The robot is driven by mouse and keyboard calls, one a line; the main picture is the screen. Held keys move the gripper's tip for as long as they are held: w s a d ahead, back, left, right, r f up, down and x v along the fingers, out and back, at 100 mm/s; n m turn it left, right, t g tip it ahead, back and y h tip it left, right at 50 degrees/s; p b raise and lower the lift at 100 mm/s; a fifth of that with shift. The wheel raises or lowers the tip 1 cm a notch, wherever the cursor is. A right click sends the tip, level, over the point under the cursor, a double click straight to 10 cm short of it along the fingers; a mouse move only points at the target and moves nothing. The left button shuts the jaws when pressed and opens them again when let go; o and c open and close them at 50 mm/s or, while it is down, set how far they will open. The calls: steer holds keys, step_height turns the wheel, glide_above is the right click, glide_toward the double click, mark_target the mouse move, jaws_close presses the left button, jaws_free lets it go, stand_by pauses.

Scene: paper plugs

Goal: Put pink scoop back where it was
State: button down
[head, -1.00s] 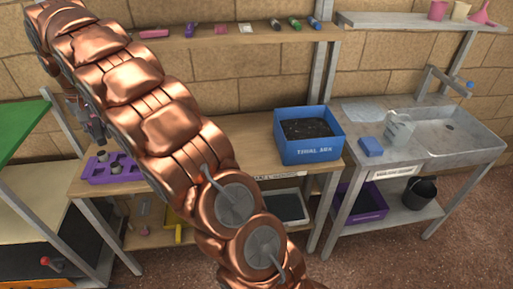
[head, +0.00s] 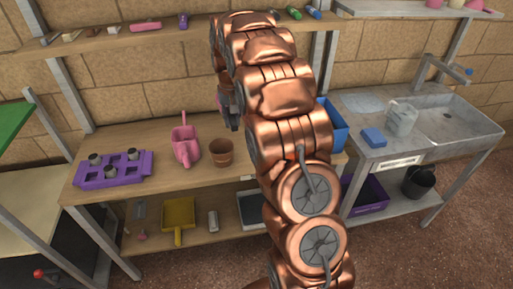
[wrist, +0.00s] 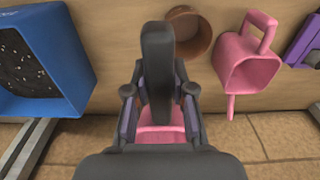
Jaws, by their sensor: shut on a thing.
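My gripper (wrist: 160,100) is shut on the pink scoop (wrist: 162,135), whose pink part shows below and between the fingers in the wrist view.
A pink watering can (head: 185,147) and a terracotta pot (head: 221,152) stand on the bench, left of my arm. A purple plug tray (head: 113,168) is farther left. A blue soil box (wrist: 45,60) is beside my gripper. A yellow dustpan (head: 178,215) lies on the lower shelf.

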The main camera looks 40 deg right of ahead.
steer(key=s+d+f, duration=0.5)
steer(key=d+f, duration=0.2)
steer(key=d, duration=0.1)
steer(key=shift+s+f+p, duration=0.15)
steer(key=shift+f+p, duration=1.3)
steer(key=shift+f, duration=3.55)
steer(key=shift+f, duration=0.15)
steer(key=c, duration=1)
jaws_free()
steer(key=shift+s+a+r+b, duration=0.1)
steer(key=shift+r+b, duration=0.5)
steer(key=shift+r, duration=1.45)
steer(key=shift+s+a+r+b, duration=0.15)
steer(key=shift+r+b, duration=0.45)
steer(key=shift+r, duration=1.5)
steer(key=shift+s+r+b, duration=0.1)
steer(key=shift+r+b, duration=0.5)
steer(key=shift+r, duration=1.45)
